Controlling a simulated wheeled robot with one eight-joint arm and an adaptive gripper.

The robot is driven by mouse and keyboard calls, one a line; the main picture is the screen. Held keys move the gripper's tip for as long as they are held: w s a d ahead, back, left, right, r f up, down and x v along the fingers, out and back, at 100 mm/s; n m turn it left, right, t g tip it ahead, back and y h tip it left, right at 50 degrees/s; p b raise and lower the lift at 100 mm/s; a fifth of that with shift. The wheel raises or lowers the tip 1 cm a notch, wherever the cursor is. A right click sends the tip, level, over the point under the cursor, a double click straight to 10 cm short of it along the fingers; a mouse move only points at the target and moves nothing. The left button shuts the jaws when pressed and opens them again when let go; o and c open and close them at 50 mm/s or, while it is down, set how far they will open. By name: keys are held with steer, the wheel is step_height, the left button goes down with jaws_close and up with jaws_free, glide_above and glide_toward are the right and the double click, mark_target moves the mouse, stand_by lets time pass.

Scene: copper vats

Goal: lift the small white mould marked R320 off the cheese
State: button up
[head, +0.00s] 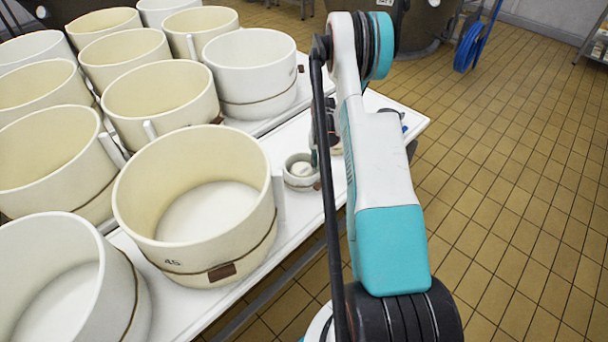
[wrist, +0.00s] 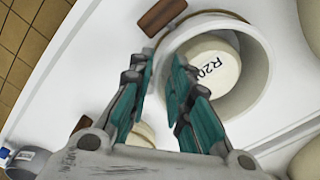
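A small white round mould (wrist: 262,85) stands on the white table in the wrist view, with a pale cheese (wrist: 208,55) inside it. Black lettering on the cheese starts "R20"; the rest is unclear, and I cannot read R320 on the mould. In the head view a small mould (head: 301,184) stands beside my arm, with a pale cheese in it. My gripper (wrist: 163,64) is open and empty. In the wrist view its right fingertip overlaps the gap inside the mould's near-left wall, and its left fingertip shows outside that wall. I cannot tell whether either finger touches.
Many large cream moulds (head: 200,245) crowd the table to the left. A brown tag (wrist: 160,16) lies against the mould's band. Another pale round thing (wrist: 143,133) is partly hidden below my gripper. A grey bottle (wrist: 28,163) is at lower left. Tiled floor lies open to the right.

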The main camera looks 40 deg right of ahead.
steer(key=shift+f, duration=0.95)
steer(key=shift+r, duration=0.1)
jaws_close()
steer(key=shift+r, duration=0.1)
step_height(320, 180, up, 20)
steer(key=p, duration=0.6)
